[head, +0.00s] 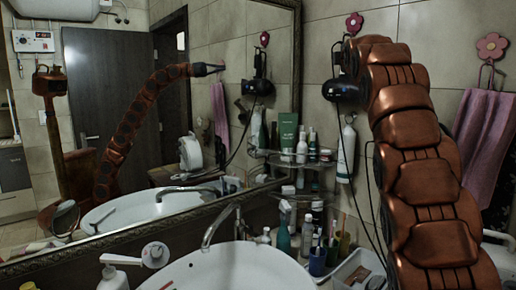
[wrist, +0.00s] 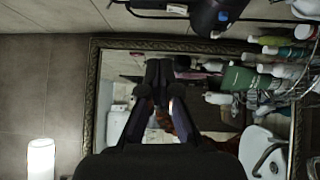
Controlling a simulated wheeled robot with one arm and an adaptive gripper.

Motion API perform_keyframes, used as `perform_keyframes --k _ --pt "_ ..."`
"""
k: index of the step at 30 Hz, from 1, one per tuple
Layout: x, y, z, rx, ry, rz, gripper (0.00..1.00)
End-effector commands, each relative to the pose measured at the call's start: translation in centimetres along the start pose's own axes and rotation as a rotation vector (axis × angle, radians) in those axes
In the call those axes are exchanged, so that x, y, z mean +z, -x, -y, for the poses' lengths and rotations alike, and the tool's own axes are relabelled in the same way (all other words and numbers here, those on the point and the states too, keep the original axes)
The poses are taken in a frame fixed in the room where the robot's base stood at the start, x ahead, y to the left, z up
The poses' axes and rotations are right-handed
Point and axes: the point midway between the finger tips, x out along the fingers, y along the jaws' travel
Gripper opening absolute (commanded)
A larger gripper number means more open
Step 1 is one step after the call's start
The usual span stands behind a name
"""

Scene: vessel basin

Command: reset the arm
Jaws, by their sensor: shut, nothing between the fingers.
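My gripper (wrist: 160,72) is in the middle of the wrist view, with its dark fingertips together and nothing held. It points toward the framed mirror (wrist: 186,45). In the head view my copper arm rises along the right side, and it hides the gripper itself. The mirror (head: 140,135) in the head view reflects my arm, raised and bent, with its end near the upper middle of the glass.
A sink (head: 235,268) with a faucet (head: 222,222) lies below the mirror. Shelves with several bottles and a green tube (head: 288,130) stand beside it. A black hair dryer (head: 342,91) with a cord hangs near my arm. A pink towel (head: 484,140) hangs at right.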

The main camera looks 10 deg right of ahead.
Motion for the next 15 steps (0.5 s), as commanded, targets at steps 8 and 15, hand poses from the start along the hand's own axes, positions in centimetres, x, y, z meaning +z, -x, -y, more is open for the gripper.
perform_keyframes --k 8,15 --pt "-0.5 1.2 6.0 -0.193 -0.183 0.028 0.0" --pt "-1.2 4.0 12.4 -0.38 -0.368 0.081 0.0"
